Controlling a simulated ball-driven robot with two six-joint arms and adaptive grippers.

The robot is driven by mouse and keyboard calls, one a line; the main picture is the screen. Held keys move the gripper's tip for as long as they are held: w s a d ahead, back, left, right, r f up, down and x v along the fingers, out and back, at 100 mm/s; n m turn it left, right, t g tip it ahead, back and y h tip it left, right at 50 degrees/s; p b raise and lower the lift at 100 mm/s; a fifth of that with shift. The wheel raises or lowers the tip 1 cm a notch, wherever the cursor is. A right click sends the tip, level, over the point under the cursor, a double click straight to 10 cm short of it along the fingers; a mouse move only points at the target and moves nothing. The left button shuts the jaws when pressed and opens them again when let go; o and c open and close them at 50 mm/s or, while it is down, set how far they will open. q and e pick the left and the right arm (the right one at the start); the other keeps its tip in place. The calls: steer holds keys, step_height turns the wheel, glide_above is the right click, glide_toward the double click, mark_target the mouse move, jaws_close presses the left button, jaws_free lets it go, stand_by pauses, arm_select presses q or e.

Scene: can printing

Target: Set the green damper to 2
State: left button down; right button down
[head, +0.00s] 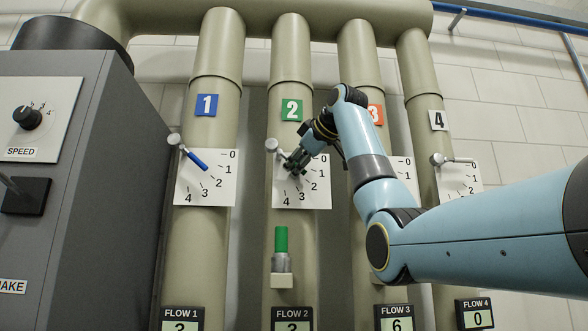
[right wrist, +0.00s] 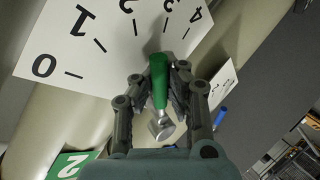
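The green damper is a lever on pipe 2, below the green "2" sign (head: 291,110). Its metal pivot (head: 271,145) is at the top left of the white dial plate (head: 317,199), marked 0 to 4. In the right wrist view the green handle (right wrist: 158,80) points between the 2 and 3 marks, as far as the angle lets me tell. My right gripper (head: 297,160) is at the handle, with its fingers (right wrist: 160,88) close against both sides. In the head view the gripper hides most of the handle. My left gripper is not in view.
The blue lever (head: 195,160) on pipe 1 is to the left, and a grey machine (head: 110,190) stands farther left. My right arm covers much of pipe 3. A grey lever (head: 455,160) is on pipe 4. The FLOW 2 display (head: 292,326) is cut off below.

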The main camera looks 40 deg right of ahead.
steer(key=c, duration=2)
jaws_free()
steer(key=o, duration=0.4)
steer(key=shift+s+r, duration=0.15)
steer(key=shift+s, duration=0.1)
steer(key=shift+w, duration=0.1)
steer(key=v, duration=1.2)
